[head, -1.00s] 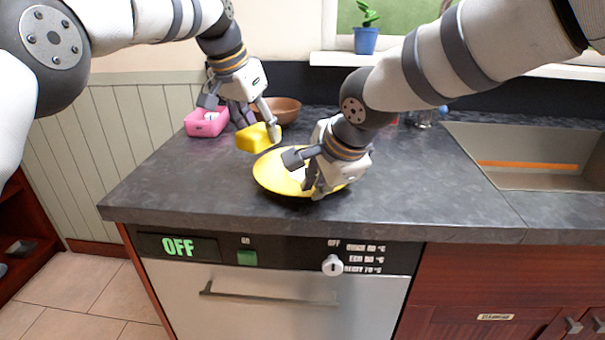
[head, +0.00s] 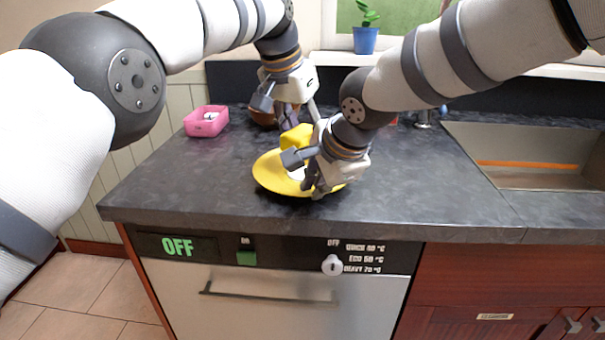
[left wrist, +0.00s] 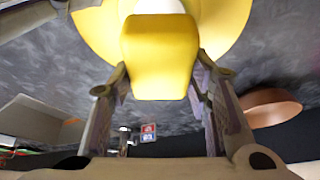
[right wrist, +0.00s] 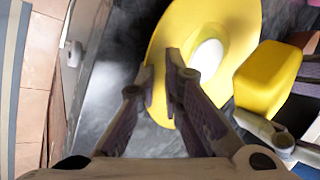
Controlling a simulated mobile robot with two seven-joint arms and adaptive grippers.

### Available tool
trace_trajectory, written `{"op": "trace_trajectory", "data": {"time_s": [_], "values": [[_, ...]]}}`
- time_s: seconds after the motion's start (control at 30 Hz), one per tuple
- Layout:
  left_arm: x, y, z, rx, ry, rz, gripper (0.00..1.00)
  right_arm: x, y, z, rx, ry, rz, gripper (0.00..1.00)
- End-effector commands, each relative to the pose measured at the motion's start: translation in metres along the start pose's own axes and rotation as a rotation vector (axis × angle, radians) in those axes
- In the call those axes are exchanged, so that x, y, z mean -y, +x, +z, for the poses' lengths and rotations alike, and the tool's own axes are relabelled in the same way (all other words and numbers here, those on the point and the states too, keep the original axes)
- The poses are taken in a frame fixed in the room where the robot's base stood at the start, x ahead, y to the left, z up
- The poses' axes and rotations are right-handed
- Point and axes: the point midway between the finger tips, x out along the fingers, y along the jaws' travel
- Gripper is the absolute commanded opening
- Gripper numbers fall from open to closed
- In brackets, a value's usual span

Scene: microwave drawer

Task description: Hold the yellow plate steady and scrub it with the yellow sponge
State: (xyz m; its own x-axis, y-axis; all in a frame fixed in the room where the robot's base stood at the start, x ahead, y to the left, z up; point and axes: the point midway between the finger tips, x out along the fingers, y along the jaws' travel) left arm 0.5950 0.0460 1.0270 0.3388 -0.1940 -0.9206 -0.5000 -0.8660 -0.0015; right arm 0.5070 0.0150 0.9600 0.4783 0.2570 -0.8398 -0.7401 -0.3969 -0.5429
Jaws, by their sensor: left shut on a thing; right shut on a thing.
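The yellow plate (head: 268,176) lies on the dark counter near its front edge, with a white patch in its middle. My right gripper (head: 312,186) is shut on the plate's near rim; the right wrist view shows its fingers (right wrist: 165,78) pinching that rim. The yellow sponge (head: 297,136) is in my left gripper (head: 291,118), over the far side of the plate. In the left wrist view the sponge (left wrist: 160,52) sits between the fingers, with the plate (left wrist: 228,22) behind it. I cannot tell whether sponge and plate touch. My right gripper hides part of the plate in the head view.
A pink tray (head: 207,122) stands at the back left of the counter (head: 170,185). A brown bowl (head: 262,117) is partly hidden behind my left gripper. A sink (head: 540,170) is at the right. The counter left of the plate is clear.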

Motion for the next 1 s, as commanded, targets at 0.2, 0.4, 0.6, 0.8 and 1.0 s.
{"op": "trace_trajectory", "data": {"time_s": [0.2,0.4,0.6,0.8,1.0], "values": [[-0.001,0.012,0.005,0.005,-0.001,0.001,0.23,-0.002,0.002,0.000,0.000,0.002,0.006,0.00],[-0.001,0.026,0.011,0.004,-0.001,0.001,0.23,-0.002,0.002,0.000,0.000,0.002,0.006,0.00],[-0.001,0.040,0.017,0.003,-0.001,0.001,0.23,-0.002,0.002,0.000,0.000,0.002,0.006,0.00],[0.000,0.044,0.019,0.002,0.000,0.001,0.23,-0.002,0.002,0.000,0.000,0.002,0.006,0.00],[0.000,0.044,0.018,0.002,0.000,0.001,0.23,-0.002,0.002,0.000,0.000,0.002,0.006,0.00]]}}
